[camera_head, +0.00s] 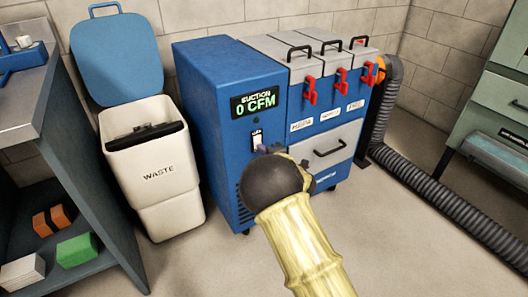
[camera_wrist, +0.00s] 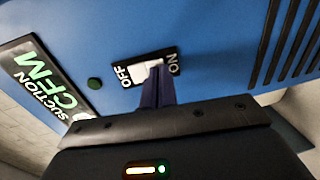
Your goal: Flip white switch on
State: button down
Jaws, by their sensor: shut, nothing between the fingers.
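The white switch (camera_head: 257,141) is on the front of the blue suction machine (camera_head: 221,150), below a display reading "SUCTION 0 CFM" (camera_head: 255,101). In the wrist view the white switch (camera_wrist: 147,71) sits in a black plate between the words OFF and ON, and its white part lies toward the OFF side. My gripper (camera_wrist: 157,72) is shut and empty. Its fingertips are at the switch, overlapping its ON-side edge in the picture; I cannot tell whether they touch it. In the head view my arm hides most of the gripper.
A white WASTE bin (camera_head: 156,185) with a raised blue lid stands left of the machine. A shelf unit (camera_head: 75,160) is at far left. A ribbed grey hose (camera_head: 435,192) runs along the floor on the right. A green dot (camera_wrist: 95,83) sits between switch and display.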

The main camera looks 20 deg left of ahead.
jog(key=shift+w+a, duration=0.1)
jog(key=shift+f, duration=0.1)
jog(key=f+p+v, duration=0.2)
jog(key=f+v, duration=0.1)
jog(key=v, duration=1)
jog(key=shift+s+d+p, duration=0.35)
jog(key=shift+s, duration=0.05)
